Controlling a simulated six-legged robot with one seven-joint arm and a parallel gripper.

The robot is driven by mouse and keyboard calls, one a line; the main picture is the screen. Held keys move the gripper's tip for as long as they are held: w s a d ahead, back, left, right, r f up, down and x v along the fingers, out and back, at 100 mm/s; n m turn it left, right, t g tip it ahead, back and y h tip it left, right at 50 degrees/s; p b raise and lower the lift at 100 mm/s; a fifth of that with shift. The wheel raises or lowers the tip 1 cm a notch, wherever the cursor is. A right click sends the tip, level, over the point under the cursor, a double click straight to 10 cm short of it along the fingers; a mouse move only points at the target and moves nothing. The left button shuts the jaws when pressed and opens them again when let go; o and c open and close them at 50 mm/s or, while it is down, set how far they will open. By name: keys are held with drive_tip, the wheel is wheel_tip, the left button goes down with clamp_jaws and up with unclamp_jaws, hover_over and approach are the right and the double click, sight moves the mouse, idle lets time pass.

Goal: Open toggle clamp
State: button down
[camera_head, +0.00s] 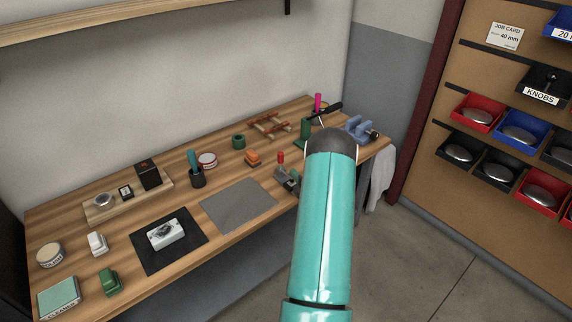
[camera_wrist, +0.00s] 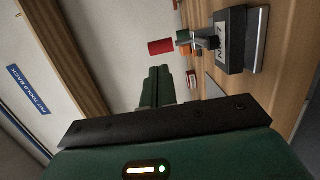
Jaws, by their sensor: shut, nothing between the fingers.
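The toggle clamp (camera_head: 288,178) stands near the front edge of the workbench, right of the grey mat. Its red handle grip (camera_head: 281,158) points up. In the wrist view, turned on its side, the clamp's dark labelled base (camera_wrist: 234,42) is at upper right. The red grip (camera_wrist: 160,47) shows just beyond my fingertips. My gripper (camera_wrist: 159,69) is shut and empty, its two green fingers together and pointing toward the grip. I see a small gap, but cannot judge its depth. In the head view my arm hides the gripper.
The workbench (camera_head: 215,243) holds an orange block (camera_head: 252,158), a green cup (camera_head: 238,142), a wooden rack (camera_head: 268,125) and a blue vise (camera_head: 358,128). A grey mat (camera_head: 238,205) lies bare left of the clamp. Bins hang on the right wall.

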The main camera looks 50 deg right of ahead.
sight(282, 158)
drive_tip(key=x, duration=0.7)
drive_tip(key=shift+w+d, duration=0.1)
drive_tip(key=shift+w, duration=0.1)
drive_tip(key=shift+w+r, duration=0.15)
